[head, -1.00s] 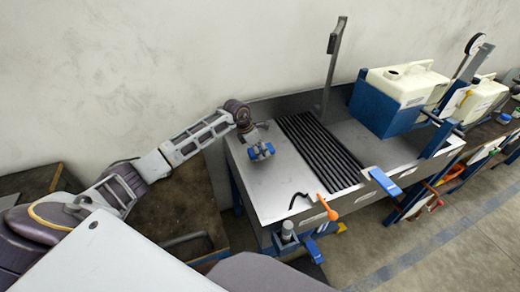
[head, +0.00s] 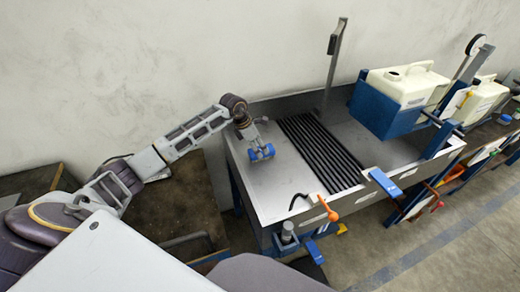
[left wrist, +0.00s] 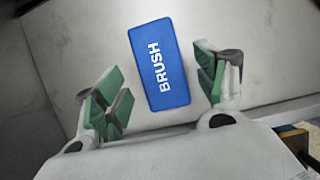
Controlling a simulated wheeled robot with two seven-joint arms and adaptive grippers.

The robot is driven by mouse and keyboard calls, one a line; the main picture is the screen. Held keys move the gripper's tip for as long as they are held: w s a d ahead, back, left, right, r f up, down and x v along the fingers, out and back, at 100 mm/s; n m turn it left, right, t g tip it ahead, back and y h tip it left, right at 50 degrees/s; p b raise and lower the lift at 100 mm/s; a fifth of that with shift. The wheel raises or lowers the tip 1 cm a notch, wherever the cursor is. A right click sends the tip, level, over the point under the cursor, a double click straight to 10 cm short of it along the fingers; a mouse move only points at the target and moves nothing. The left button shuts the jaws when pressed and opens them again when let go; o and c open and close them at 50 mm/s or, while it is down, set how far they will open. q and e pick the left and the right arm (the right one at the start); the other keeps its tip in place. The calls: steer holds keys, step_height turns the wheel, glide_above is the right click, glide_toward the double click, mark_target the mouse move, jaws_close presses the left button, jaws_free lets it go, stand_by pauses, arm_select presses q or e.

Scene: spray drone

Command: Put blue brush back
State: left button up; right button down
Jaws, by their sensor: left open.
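The blue brush (left wrist: 160,65) is a blue block with white BRUSH lettering, and in the left wrist view it lies between the spread fingers, apart from both green pads. In the head view the blue brush (head: 268,151) shows at the left part of the metal bench top, partly hidden by my left gripper. My left gripper (head: 256,138) is open and points down over it; its green-padded fingers also show in the left wrist view (left wrist: 158,85). My right gripper is not in view.
The metal bench (head: 270,195) has black ribbed strips (head: 320,150) across its middle. An upright post (head: 331,70) stands at its back edge. White jugs (head: 408,82) stand to the right. An orange-handled valve (head: 327,210) and a blue plate (head: 385,182) are at the front edge.

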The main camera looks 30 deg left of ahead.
arm_select(q)
steer(key=v, duration=0.3)
steer(key=shift+s+a+r, duration=0.1)
steer(key=shift+r, duration=0.25)
steer(key=v, duration=0.5)
steer(key=shift+s+r, duration=0.1)
steer(key=shift+r, duration=0.15)
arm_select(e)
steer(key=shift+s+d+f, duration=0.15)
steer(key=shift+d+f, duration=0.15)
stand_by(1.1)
